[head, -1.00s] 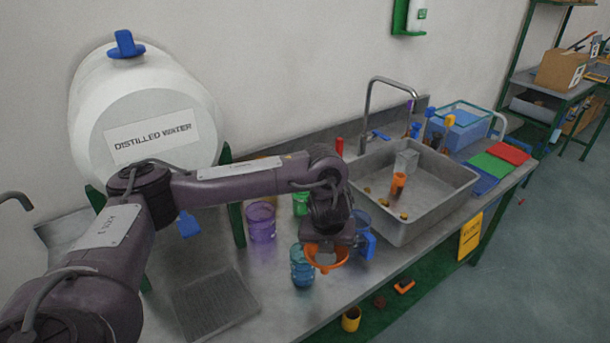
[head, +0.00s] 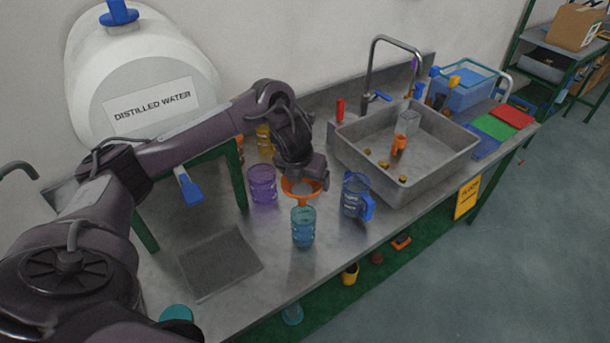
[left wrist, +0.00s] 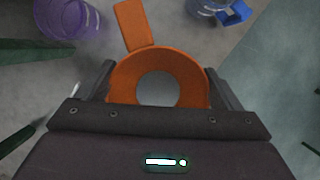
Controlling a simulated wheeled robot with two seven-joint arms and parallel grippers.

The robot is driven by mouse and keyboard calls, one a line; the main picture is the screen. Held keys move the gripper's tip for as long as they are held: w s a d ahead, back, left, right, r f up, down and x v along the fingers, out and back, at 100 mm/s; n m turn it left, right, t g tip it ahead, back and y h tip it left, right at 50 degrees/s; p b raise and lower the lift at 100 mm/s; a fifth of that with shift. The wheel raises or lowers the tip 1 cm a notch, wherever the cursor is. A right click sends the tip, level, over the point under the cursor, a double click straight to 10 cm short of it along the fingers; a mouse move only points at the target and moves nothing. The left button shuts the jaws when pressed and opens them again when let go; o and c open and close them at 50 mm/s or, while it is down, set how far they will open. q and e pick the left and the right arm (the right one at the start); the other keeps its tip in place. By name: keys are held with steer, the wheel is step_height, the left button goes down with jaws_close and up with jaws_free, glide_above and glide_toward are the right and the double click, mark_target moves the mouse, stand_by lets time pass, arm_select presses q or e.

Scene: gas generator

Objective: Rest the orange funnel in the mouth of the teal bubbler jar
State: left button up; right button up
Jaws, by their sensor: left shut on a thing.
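The orange funnel (head: 314,188) is held mouth up in my left gripper (head: 303,179), which is shut on it. In the left wrist view the funnel (left wrist: 125,78) sits between the two fingers, its handle pointing up the picture; grey bench shows through its opening. The teal bubbler jar (head: 303,232) stands upright on the bench. In the head view the funnel appears just above and behind the jar's mouth, with its spout close to the rim; I cannot tell the exact gap. The jar does not show in the left wrist view. My right gripper is not in view.
A purple beaker (head: 262,186) stands left of the funnel, and a blue jug (head: 354,198) stands to the right. The sink (head: 440,168) is farther right. A dark ribbed mat (head: 222,264) lies at the front left. Bench around the jar's front is clear.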

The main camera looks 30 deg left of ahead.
mark_target(300, 193)
arm_select(q)
steer(key=shift+f+b, duration=3.7)
steer(key=shift+f, duration=1.05)
steer(key=o, duration=0.8)
steer(key=shift+c, duration=0.2)
steer(key=p+v, duration=0.2)
steer(key=v, duration=0.5)
steer(key=shift+w, duration=0.1)
steer(key=shift+s+r+p, duration=0.25)
steer(key=shift+r+p, duration=0.1)
steer(key=shift+r, duration=0.1)
steer(key=shift+f, duration=0.1)
steer(key=shift+s+f, duration=0.1)
